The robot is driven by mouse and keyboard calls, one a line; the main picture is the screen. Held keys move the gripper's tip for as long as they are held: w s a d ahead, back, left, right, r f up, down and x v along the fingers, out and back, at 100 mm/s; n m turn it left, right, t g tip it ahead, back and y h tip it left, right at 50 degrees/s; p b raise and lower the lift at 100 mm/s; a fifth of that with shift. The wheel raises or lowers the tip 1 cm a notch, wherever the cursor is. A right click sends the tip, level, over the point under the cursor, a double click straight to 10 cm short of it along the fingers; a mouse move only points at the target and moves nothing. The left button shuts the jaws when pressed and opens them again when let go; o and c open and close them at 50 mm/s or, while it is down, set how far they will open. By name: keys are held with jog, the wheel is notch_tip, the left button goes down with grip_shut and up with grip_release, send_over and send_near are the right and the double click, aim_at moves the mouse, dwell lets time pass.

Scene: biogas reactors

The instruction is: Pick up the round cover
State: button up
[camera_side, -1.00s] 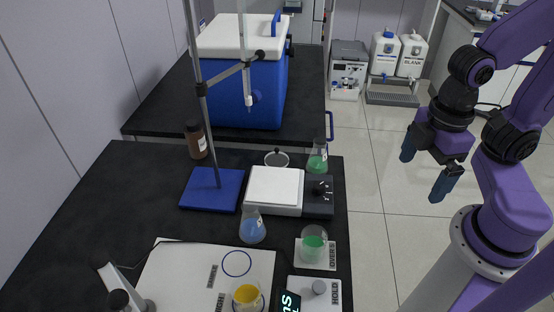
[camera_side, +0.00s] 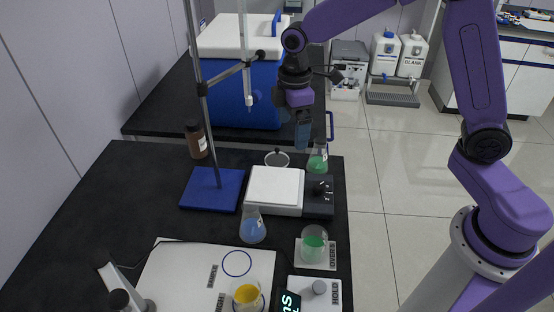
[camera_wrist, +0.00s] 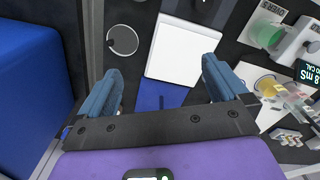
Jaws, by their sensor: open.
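The round cover (camera_side: 277,159) is a clear disc with a pale rim and a small dark knob. It lies on the black bench behind the white-topped hotplate. In the wrist view the cover (camera_wrist: 123,40) is at upper left, ahead of the left finger and apart from it. My gripper (camera_side: 302,138) hangs above the back of the bench, to the right of the cover and higher than it. Its blue fingers are open and empty, and in the wrist view the gripper (camera_wrist: 161,66) spreads wide over the bench.
The hotplate (camera_side: 274,186) is in front of the cover. A flask of green liquid (camera_side: 317,163) stands to its right, close below my gripper. A stand with a blue base (camera_side: 210,189) and tall rod is at left. A blue cooler (camera_side: 238,93) stands behind.

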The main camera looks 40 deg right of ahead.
send_near(280, 158)
notch_tip(280, 158, down, 8)
jog(key=shift+r, duration=0.15)
dwell(0.6)
jog(key=shift+c, duration=0.3)
jog(key=c, duration=1)
